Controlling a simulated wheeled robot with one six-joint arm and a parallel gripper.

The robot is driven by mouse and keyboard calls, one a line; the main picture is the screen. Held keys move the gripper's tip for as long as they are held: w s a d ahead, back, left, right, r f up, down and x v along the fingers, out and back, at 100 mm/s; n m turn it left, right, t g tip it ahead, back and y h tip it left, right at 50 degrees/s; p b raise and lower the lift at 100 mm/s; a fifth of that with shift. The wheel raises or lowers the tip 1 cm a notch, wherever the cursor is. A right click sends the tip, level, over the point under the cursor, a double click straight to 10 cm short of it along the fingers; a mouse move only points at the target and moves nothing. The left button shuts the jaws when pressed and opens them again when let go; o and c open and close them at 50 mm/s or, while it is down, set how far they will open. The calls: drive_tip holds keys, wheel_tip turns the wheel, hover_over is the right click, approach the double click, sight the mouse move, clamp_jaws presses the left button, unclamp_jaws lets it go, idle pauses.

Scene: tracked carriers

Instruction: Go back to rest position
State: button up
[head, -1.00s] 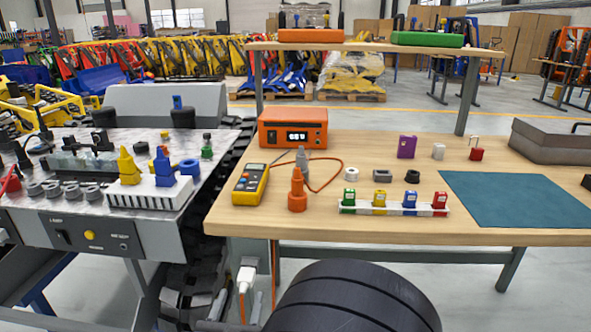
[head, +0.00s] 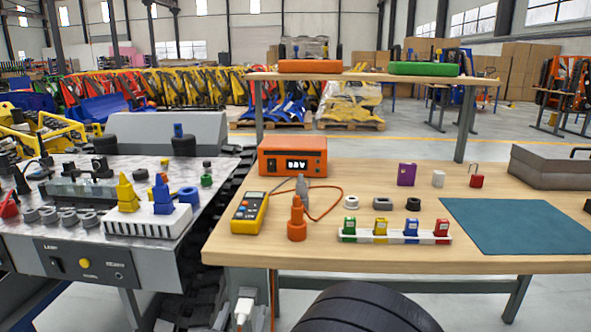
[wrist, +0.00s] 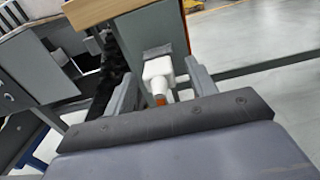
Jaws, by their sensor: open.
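My gripper (wrist: 162,88) shows in the wrist view with its two grey fingers spread apart and nothing gripped between them. A white plug (wrist: 158,72) with an orange end appears beyond and between the fingers, in front of a grey panel under the table edge. The same plug shows low in the head view (head: 243,306), below the wooden workbench (head: 350,258). The gripper's fingers are not visible in the head view.
The workbench holds an orange box with a display (head: 292,157), a yellow meter (head: 250,212), an orange cone-shaped part (head: 297,222) and a teal mat (head: 515,226). A grey machine (head: 60,240) with a panel stands at the left. A raised shelf (head: 365,76) stands behind.

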drive_tip(key=s+p, duration=0.2)
drive_tip(key=s, duration=0.8)
drive_tip(key=w+b, duration=0.2)
drive_tip(key=w, duration=0.8)
drive_tip(key=shift+w+d, duration=0.1)
drive_tip(key=shift+w, duration=0.2)
drive_tip(key=shift+s+a, duration=0.25)
drive_tip(key=shift+s, duration=1.4)
drive_tip(key=shift+s+a, duration=0.15)
drive_tip(key=shift+s, duration=1.95)
